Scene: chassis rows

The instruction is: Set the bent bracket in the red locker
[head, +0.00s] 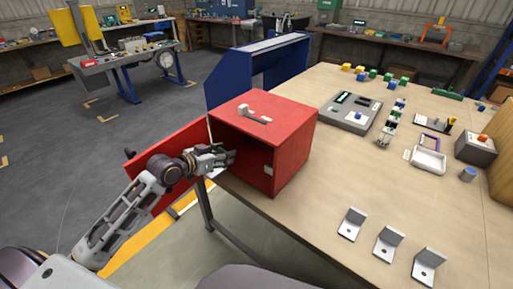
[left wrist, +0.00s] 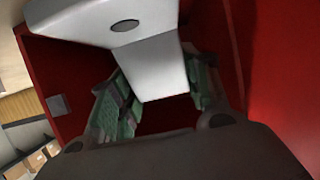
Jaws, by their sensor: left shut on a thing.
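The red locker (head: 290,160) stands on the left part of the table with its door (head: 150,150) swung open to the left. My left gripper (head: 228,158) is at the locker's opening, with its fingertips inside. In the left wrist view, the gripper (left wrist: 160,95) is shut on a pale bent bracket (left wrist: 155,75), which has a dark hole in one leg. Red locker walls (left wrist: 275,60) surround it there. Whether the bracket touches the locker floor cannot be told. My right gripper is not in view.
Several similar brackets (head: 388,243) stand on the table's front part. A grey tool (head: 254,114) lies on top of the locker. A grey control panel (head: 350,112) and a blue frame (head: 255,70) are behind it. The table's middle is clear.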

